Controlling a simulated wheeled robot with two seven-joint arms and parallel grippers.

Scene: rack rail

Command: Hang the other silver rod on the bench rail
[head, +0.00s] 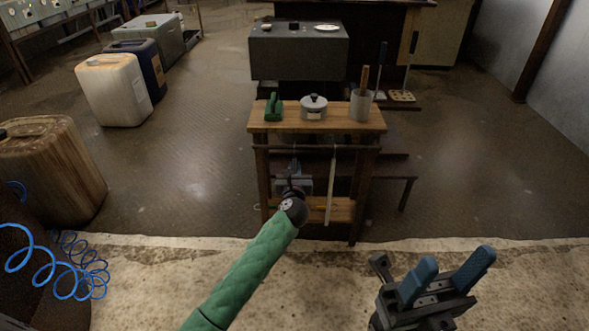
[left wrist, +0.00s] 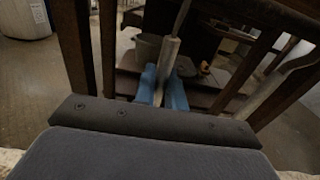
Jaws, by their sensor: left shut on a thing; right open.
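The wooden bench (head: 262,127) stands ahead, with the thin dark bench rail (head: 285,147) across its front below the top. One pale silver rod (head: 331,190) hangs down from the right part of the rail; it also shows at the right in the left wrist view (left wrist: 283,88). My left gripper (head: 292,184) is in front of the bench, left of that rod and below the rail. In the left wrist view its blue fingers (left wrist: 162,88) are shut on the other silver rod (left wrist: 171,53), mostly hidden in the head view. My right gripper (head: 445,282) is open and empty at lower right.
On the bench top stand a green object (head: 273,108), a lidded pot (head: 313,106) and a grey cup (head: 361,105) with a wooden handle in it. A lower shelf (head: 342,209) is behind the rods. Jerrycans (head: 113,90) stand at left. The floor right of the bench is open.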

